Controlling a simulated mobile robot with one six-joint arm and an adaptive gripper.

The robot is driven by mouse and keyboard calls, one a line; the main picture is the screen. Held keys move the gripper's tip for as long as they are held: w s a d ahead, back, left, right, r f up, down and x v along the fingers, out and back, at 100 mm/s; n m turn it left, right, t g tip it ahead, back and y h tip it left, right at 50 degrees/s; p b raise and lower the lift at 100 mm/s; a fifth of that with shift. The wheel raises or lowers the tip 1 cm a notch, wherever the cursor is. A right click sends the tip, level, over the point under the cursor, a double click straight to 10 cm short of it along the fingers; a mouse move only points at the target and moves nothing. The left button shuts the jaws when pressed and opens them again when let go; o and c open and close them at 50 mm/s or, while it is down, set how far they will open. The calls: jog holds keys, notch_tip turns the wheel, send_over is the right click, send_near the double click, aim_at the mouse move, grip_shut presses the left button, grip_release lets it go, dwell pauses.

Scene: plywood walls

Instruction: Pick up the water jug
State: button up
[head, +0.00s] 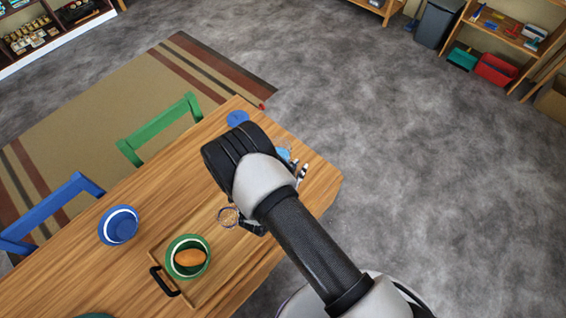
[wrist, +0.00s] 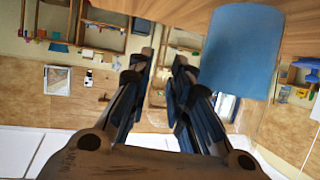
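No thing in view is clearly recognisable as the water jug. In the wrist view, which is upside down, a plain blue cylinder (wrist: 242,55) stands on the wooden table (wrist: 292,22), to the right of my gripper (wrist: 163,60). The fingers are apart with nothing between them and do not touch the cylinder.
A blue round thing (head: 237,118) lies near the table's far edge. A blue bowl (head: 119,226) stands at left. A green bowl (head: 188,257) with an orange-brown item sits on a wooden tray (head: 208,293). Green (head: 160,127) and blue (head: 50,208) chairs line the far side. The floor at right is clear.

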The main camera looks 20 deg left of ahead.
grip_shut()
dwell(0.5)
jog(key=shift+r, duration=0.15)
